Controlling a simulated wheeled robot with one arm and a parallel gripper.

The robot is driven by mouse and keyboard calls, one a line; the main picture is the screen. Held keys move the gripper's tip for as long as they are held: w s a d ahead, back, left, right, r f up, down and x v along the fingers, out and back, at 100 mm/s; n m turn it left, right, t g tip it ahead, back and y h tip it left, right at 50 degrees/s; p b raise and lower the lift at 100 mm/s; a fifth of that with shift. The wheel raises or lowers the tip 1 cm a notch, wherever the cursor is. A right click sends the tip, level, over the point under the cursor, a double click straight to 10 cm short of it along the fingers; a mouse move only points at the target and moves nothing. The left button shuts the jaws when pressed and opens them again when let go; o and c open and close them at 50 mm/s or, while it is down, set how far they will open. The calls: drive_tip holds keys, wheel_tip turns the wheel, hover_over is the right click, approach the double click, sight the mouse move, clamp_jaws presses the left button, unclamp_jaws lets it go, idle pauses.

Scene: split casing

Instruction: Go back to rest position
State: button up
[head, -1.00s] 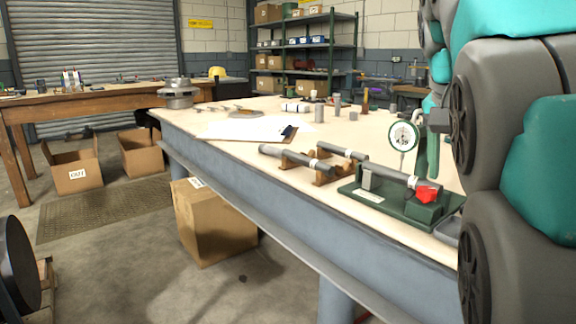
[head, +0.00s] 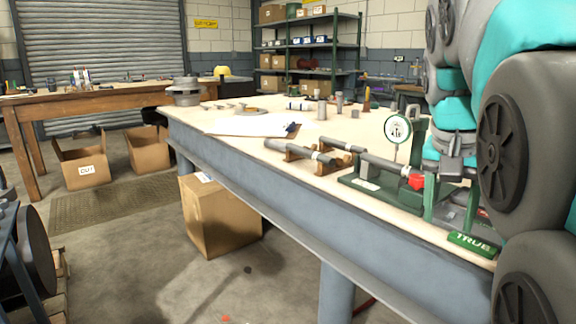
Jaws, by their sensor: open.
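My gripper (head: 451,207) hangs down at the right of the head view, below the grey and teal links of my arm. Its two green fingers are spread apart, and I see nothing held between them. It is close to the right end of the green gauge fixture (head: 366,185), near the table's front edge. A grey shaft (head: 388,165) with a red end lies on the fixture beside a round dial gauge (head: 397,129). My arm links hide part of the table at the right.
Two more grey shafts (head: 292,148) rest on wooden supports on the workbench (head: 225,146). A green block marked TRUE (head: 472,243) sits at the front edge. A paper sheet (head: 247,126) and small metal parts lie farther back. Cardboard boxes (head: 222,216) stand on the floor.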

drive_tip(key=s+a+f+n+g+y, duration=0.1)
drive_tip(key=s+a+f+n, duration=0.3)
drive_tip(key=s+f, duration=0.6)
drive_tip(key=s+a+f+n+g+y, duration=0.1)
drive_tip(key=s+a+f+n+g, duration=0.2)
drive_tip(key=s+f, duration=0.8)
wheel_tip(320, 180, down, 7)
drive_tip(key=a, duration=0.2)
drive_tip(key=shift+s+a+f+n, duration=0.2)
drive_tip(key=shift+a+n, duration=0.1)
drive_tip(key=shift+n, duration=0.1)
